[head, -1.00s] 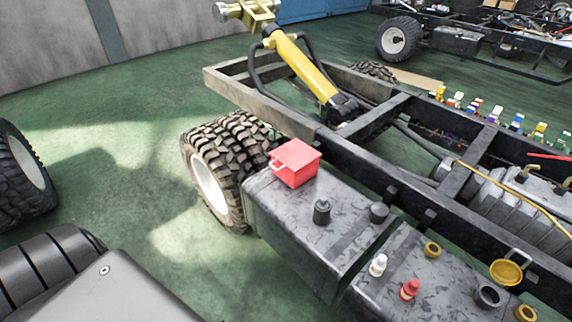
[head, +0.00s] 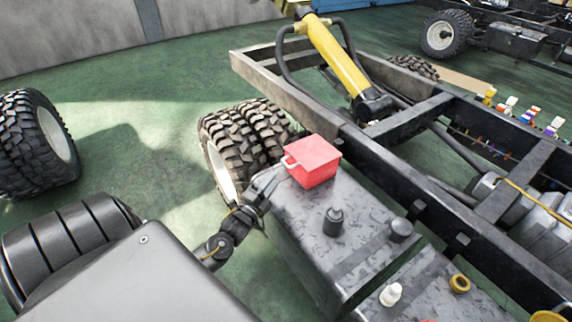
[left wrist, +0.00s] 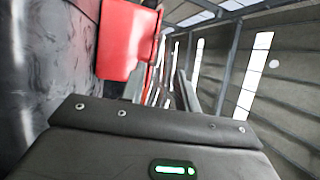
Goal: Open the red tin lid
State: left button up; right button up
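The red tin (head: 316,173) stands upright on the dark tank at the back end. Its red lid (head: 313,153) is on and looks closed, with a small handle (head: 290,161) sticking out on the left side. My left gripper (head: 272,184) is just left of the tin, close below the handle; whether it touches is unclear. In the left wrist view the two fingers of my left gripper (left wrist: 161,88) are apart with nothing clearly held between them. The red tin (left wrist: 127,45) shows up beside the left finger. My right gripper is not in view.
A large tyre (head: 222,160) is behind my gripper. The chassis rail (head: 400,180) runs along the tin's right side.

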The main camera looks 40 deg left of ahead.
aim_at(286, 164)
pick_arm(q)
jog(key=x, duration=0.9)
jog(key=shift+w+f, duration=0.1)
grip_shut()
